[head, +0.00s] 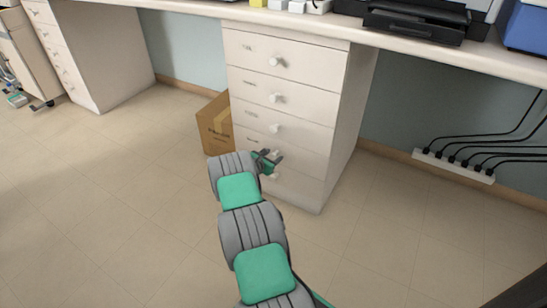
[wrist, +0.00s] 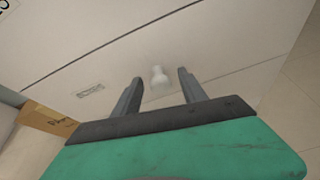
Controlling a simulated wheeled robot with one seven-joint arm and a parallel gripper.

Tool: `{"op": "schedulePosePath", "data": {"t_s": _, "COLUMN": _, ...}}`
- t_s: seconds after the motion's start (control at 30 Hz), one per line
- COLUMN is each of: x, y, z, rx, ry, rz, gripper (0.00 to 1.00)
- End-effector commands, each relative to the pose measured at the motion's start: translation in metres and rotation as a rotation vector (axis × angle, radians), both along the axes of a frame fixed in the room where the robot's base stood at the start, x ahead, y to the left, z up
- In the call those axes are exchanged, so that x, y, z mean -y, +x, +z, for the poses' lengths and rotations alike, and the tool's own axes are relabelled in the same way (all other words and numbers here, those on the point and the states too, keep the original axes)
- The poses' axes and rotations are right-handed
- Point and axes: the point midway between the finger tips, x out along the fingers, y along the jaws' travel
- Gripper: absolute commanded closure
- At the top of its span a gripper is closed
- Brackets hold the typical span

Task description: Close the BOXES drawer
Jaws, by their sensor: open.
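A white drawer unit (head: 345,130) stands under the counter, with a column of drawers, round knobs and small labels. The labels are too small to read in the head view, so I cannot tell which drawer is BOXES. My gripper (head: 270,158) is in front of the lower drawers and hides part of them. In the wrist view my gripper (wrist: 160,78) is open, with a white knob (wrist: 158,75) showing between its fingers. I cannot tell whether they touch it. A blurred label (wrist: 90,90) is left of that knob. No drawer clearly sticks out.
A cardboard box (head: 214,124) stands on the floor against the unit's left side. A power strip (head: 453,166) with cables lies by the wall at right. The counter (head: 400,45) overhangs the unit. The floor (head: 120,190) at left is clear.

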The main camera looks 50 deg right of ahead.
Motion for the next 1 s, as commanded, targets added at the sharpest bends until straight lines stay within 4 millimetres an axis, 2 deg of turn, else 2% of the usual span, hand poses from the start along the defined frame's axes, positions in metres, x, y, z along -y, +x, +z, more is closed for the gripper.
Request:
{"op": "schedulePosePath", "data": {"t_s": 0.13, "x": -0.001, "y": 0.0, "z": 0.001, "rx": 0.0, "ry": 0.0, "rz": 0.0, "gripper": 0.5}}
{"op": "schedulePosePath", "data": {"t_s": 0.23, "x": -0.008, "y": -0.002, "z": 0.007, "rx": 0.0, "ry": 0.0, "rz": 0.0, "gripper": 0.5}}
{"op": "schedulePosePath", "data": {"t_s": 0.5, "x": -0.057, "y": -0.011, "z": 0.027, "rx": -0.002, "ry": 0.002, "rz": 0.001, "gripper": 0.5}}
{"op": "schedulePosePath", "data": {"t_s": 0.6, "x": -0.067, "y": -0.014, "z": 0.03, "rx": -0.001, "ry": 0.0, "rz": -0.002, "gripper": 0.5}}
{"op": "schedulePosePath", "data": {"t_s": 1.0, "x": -0.07, "y": -0.015, "z": 0.03, "rx": 0.001, "ry": 0.001, "rz": -0.003, "gripper": 0.5}}
